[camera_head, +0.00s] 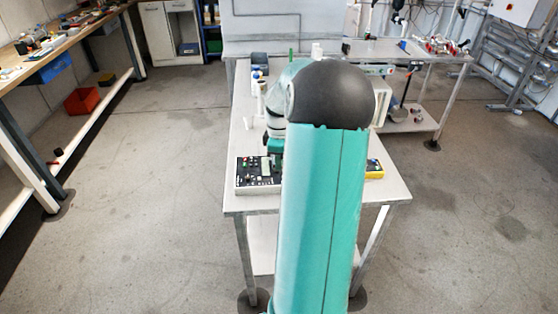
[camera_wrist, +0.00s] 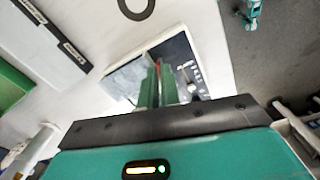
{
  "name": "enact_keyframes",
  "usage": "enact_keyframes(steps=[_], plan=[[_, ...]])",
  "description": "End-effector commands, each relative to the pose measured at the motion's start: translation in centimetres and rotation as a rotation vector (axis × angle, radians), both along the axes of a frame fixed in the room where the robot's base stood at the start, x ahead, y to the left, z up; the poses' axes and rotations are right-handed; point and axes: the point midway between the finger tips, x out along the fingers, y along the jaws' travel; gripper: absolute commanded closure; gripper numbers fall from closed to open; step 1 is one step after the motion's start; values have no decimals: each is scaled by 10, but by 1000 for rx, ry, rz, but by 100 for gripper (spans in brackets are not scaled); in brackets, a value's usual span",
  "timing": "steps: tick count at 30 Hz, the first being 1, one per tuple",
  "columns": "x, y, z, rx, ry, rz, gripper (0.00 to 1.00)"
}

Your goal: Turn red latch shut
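My gripper (camera_wrist: 158,68) shows in the wrist view as two green fingers close together, pointing at a dark panel (camera_wrist: 182,52) in a light frame. A small reddish spot shows near the fingertips; I cannot tell whether it is the red latch or whether the fingers touch it. In the head view my own arm hides most of the gripper and the middle of the table. A control box (camera_head: 258,172) with a dark face, small knobs and a display sits at the table's near left. No red latch can be made out clearly in the head view.
The control box stands on a narrow white table (camera_head: 239,202). A yellow device (camera_head: 374,168) lies at its right edge. A workbench (camera_head: 50,62) runs along the left, with a red bin (camera_head: 82,100) beneath. The floor on both sides of the table is largely clear.

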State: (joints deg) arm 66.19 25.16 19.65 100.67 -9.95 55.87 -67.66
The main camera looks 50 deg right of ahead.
Motion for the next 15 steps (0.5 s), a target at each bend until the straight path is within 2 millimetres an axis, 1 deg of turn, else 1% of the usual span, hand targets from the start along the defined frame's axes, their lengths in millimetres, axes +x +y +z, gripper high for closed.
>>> enact_keyframes(steps=[15], plan=[[1, -1, 1, -2, -1, -487, 100]])
